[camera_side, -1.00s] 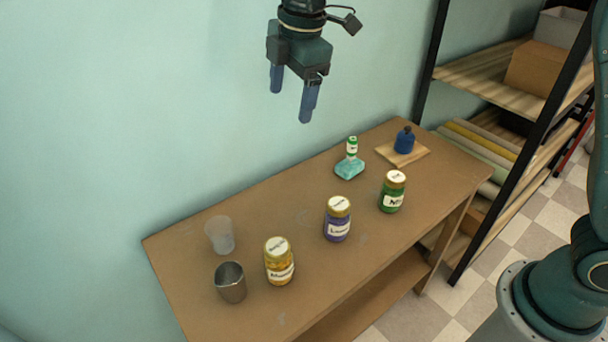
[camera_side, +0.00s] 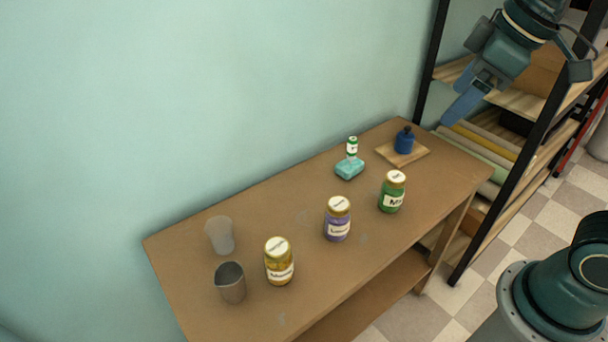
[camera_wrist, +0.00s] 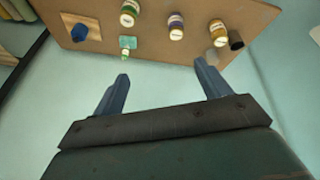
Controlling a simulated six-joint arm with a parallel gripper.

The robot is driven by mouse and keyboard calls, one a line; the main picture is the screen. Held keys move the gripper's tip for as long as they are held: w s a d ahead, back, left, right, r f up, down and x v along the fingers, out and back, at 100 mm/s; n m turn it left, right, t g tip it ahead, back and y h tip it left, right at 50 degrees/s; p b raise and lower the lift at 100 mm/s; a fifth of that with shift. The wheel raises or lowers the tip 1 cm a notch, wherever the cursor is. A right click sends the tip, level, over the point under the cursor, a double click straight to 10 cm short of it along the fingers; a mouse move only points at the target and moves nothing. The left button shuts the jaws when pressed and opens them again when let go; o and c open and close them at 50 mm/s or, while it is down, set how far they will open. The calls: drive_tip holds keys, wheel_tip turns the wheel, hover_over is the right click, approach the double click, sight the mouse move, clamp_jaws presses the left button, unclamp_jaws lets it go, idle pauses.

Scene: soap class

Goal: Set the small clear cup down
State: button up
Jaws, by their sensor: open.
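The small clear cup (camera_side: 220,235) stands upright on the wooden table (camera_side: 290,214) at its left end, near the wall. It also shows in the wrist view (camera_wrist: 216,57), partly behind a fingertip. My gripper (camera_side: 455,112) is high at the upper right in the side view, far from the cup. In the wrist view its two fingers (camera_wrist: 160,75) are apart with nothing between them.
A metal cup (camera_side: 231,283) stands just in front of the clear cup. Yellow (camera_side: 279,262), purple (camera_side: 337,220) and green (camera_side: 392,192) jars line the table. A teal soap block (camera_side: 349,169), a small green-white bottle (camera_side: 352,147) and a blue bottle (camera_side: 404,141) on a wooden board (camera_side: 418,153) stand farther right.

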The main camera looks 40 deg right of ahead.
drive_tip(key=s+d+f+m+t, duration=0.1)
drive_tip(key=s+f+m, duration=0.3)
drive_tip(key=s, duration=0.4)
drive_tip(key=shift+d+f+m, duration=0.15)
drive_tip(key=shift+d+m, duration=0.25)
drive_tip(key=shift+d, duration=0.35)
